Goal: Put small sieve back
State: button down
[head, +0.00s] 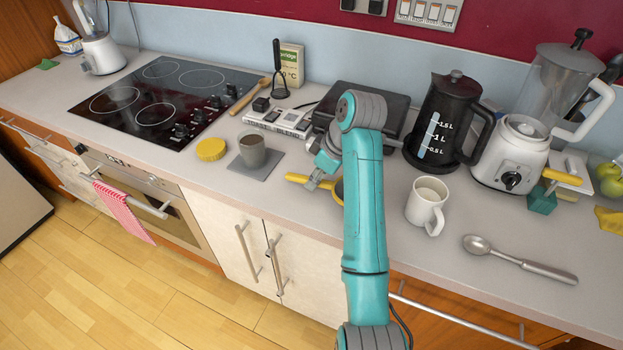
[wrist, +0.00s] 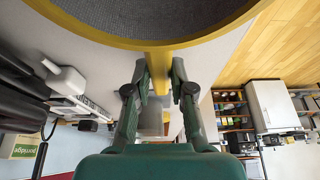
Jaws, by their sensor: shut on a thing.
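The small sieve has a yellow handle (head: 297,178) that pokes out left of my gripper in the head view. Part of its yellow rim shows to the right, mostly hidden behind my arm. In the wrist view the sieve's yellow rim (wrist: 150,45) and dark mesh fill the top. My gripper (head: 316,181) is shut on the handle, which lies between the two fingers in the wrist view (wrist: 160,76). The sieve is low over the counter's front part; I cannot tell whether it touches the counter.
A white mug (head: 427,205), black kettle (head: 447,122), blender (head: 512,155) and spoon (head: 520,260) are to the right. A dark appliance (head: 385,105) stands behind.

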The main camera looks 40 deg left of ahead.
jog(key=shift+f, duration=0.95)
jog(key=shift+f, duration=0.15)
jog(key=c, duration=1)
grip_release()
